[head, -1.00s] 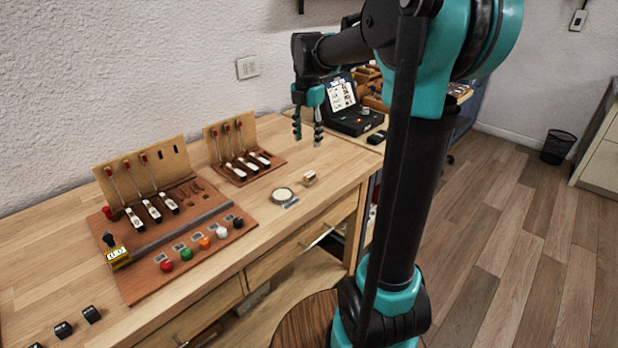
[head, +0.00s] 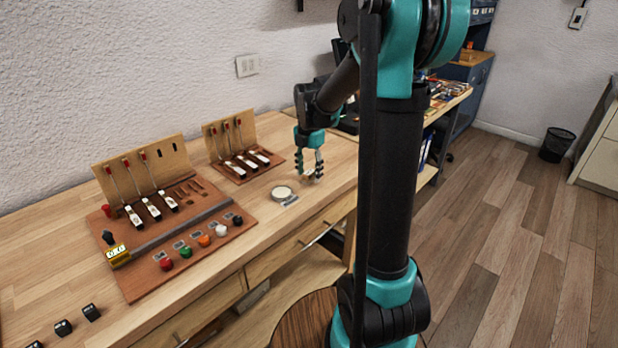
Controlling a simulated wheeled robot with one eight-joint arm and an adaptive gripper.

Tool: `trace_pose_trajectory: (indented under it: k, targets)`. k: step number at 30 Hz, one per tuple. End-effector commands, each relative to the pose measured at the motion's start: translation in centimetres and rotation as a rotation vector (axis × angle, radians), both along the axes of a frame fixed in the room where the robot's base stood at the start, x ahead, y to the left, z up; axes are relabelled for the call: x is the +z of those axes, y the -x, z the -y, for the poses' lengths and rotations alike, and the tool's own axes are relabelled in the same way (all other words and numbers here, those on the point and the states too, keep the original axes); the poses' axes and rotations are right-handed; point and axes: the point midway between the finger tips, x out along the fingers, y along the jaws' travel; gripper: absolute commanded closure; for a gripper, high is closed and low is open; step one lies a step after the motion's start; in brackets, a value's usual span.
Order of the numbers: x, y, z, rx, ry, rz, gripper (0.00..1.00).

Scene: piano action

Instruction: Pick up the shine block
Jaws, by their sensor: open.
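The shine block (head: 310,172) appears to be the small tan-and-white block on the wooden table, right of a round pale disc. It is mostly hidden by my gripper, and only a bit of it shows between the fingers. My gripper (head: 309,175) points down with its fingers open around or just over the block. I cannot tell whether the fingers touch it.
The round disc (head: 282,193) lies close on the left. A panel with coloured knobs (head: 190,245) and levers stands further left, and a smaller lever board (head: 238,150) stands behind. The table's front edge is close by. Small black blocks (head: 64,328) lie at lower left.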

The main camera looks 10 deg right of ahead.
Motion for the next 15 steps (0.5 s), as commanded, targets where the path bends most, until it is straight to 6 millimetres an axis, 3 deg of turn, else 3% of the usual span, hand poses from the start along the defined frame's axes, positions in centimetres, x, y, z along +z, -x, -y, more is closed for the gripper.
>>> trace_pose_trajectory:
  k: [9,15]
  targets:
    - [-0.62,0.01,0.00,0.000,0.000,0.000,0.50]
    - [-0.60,0.01,0.01,0.000,0.000,0.000,0.74]
